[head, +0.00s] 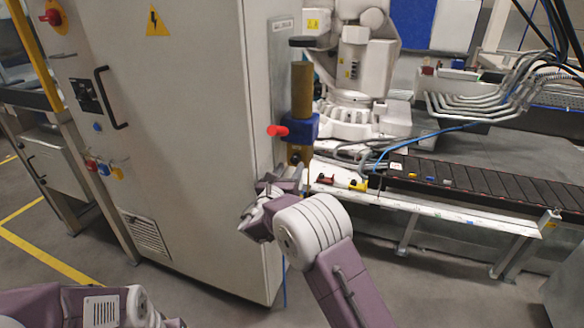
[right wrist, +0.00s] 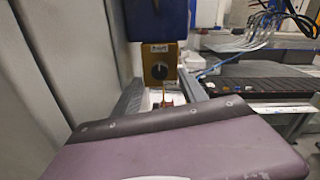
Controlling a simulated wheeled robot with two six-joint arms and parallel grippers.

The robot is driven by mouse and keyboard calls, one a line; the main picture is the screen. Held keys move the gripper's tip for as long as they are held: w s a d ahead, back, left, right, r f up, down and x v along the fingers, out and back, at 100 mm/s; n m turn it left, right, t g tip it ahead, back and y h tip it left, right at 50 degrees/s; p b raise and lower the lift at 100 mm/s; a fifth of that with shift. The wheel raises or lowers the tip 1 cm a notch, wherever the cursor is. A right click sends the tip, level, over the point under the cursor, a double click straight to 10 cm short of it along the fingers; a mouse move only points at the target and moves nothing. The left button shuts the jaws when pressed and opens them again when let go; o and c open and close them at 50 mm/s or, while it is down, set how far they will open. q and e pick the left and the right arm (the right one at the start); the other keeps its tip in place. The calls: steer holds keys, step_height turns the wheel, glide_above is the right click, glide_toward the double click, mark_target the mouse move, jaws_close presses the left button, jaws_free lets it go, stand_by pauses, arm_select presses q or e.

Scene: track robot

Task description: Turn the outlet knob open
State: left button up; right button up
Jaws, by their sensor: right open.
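A black round knob (right wrist: 158,70) with a pale pointer mark sits on a brass-coloured block (right wrist: 160,54), with a small label above it that I cannot read. In the head view, this brass block (head: 300,153) is below the blue block (head: 301,126) on the cabinet's right side; the knob is small and dark there. My right gripper (head: 283,180) is open and empty, just below the brass block. Its two grey fingers (right wrist: 163,93) stand apart below and either side of the knob, not touching it. My left arm shows at the bottom left, but its fingers are out of frame.
A red handle (head: 278,130) sticks out left of the blue block, close above my gripper. The tall grey cabinet (head: 190,130) stands just left. A white robot arm (head: 352,70) and a conveyor (head: 470,188) are behind and right.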

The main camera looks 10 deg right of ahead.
mark_target(294, 161)
steer(key=shift+x, duration=1.95)
steer(key=shift+a, duration=0.1)
jaws_close()
steer(key=shift+f+b, duration=0.2)
steer(key=shift+b, duration=0.65)
steer(key=m+b, duration=0.6)
steer(key=b, duration=0.2)
steer(key=m+b, duration=0.7)
steer(key=b, duration=0.2)
steer(key=shift+f+m, duration=0.2)
steer(key=shift+m, duration=0.1)
steer(key=m+b, duration=0.2)
steer(key=m, duration=0.1)
steer(key=shift+h, duration=0.3)
steer(key=shift+r+m+b, duration=0.15)
steer(key=shift+m+b, duration=0.55)
steer(key=shift+b, duration=0.05)
steer(key=shift+r, duration=0.1)
